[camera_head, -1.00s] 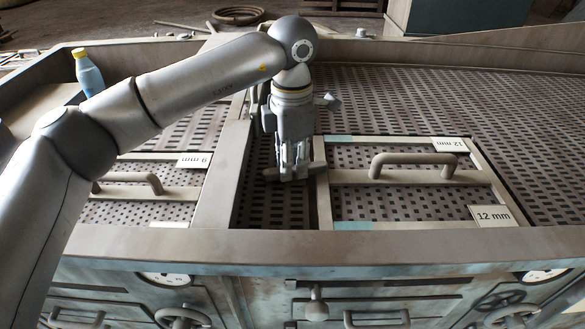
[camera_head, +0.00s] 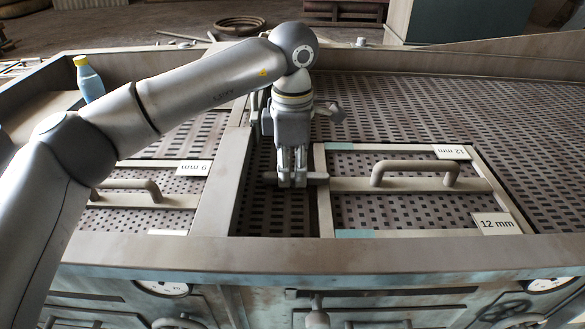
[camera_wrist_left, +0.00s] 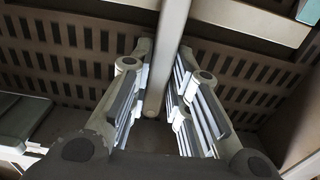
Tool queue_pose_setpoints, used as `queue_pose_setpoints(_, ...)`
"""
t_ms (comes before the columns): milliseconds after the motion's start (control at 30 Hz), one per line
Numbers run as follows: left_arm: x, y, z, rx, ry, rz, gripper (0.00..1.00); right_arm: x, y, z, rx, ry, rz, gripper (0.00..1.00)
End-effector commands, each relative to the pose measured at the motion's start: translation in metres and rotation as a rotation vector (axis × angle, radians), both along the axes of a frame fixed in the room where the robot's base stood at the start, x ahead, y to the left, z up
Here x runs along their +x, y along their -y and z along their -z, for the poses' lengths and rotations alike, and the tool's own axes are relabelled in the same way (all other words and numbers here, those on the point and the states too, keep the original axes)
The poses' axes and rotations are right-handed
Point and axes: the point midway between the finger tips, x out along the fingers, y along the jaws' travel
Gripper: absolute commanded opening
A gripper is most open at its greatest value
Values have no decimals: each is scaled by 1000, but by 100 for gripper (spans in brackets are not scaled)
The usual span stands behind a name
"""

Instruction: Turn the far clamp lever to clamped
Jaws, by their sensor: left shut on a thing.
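My left gripper (camera_head: 292,182) points down at the left edge of the right-hand 12 mm screen frame. Its fingers are shut on a grey bar-shaped clamp lever (camera_head: 317,179), whose ends stick out on both sides of the fingertips. In the left wrist view the lever (camera_wrist_left: 167,55) runs between the two finger pads. The lever lies nearly crosswise in the head view, its right end over the edge of the frame. The fingers hide its middle, and I cannot read any clamped mark. My right gripper is not in view.
The 12 mm screen frame (camera_head: 408,234) with an arched handle (camera_head: 415,166) lies to the right. A 9 mm frame with a handle (camera_head: 125,187) lies to the left. A bottle (camera_head: 89,80) stands at the far left. Perforated deck (camera_head: 430,110) stretches clear behind.

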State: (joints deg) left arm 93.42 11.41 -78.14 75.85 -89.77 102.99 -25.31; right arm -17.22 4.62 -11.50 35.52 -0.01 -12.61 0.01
Motion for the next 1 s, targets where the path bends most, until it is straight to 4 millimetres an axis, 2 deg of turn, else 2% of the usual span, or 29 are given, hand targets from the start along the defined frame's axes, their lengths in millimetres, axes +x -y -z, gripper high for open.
queue_pose_setpoints(33,0,0,-1,-2,3,0,22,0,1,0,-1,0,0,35)
queue_pose_setpoints(167,0,0,-1,-1,2,0,38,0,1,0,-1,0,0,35)
queue_pose_setpoints(567,0,0,-6,-1,2,-1,39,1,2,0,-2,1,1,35)
queue_pose_setpoints(667,1,1,-19,-2,3,-1,39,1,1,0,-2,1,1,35)
queue_pose_setpoints(1000,1,1,-90,-2,4,-2,39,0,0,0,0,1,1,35)
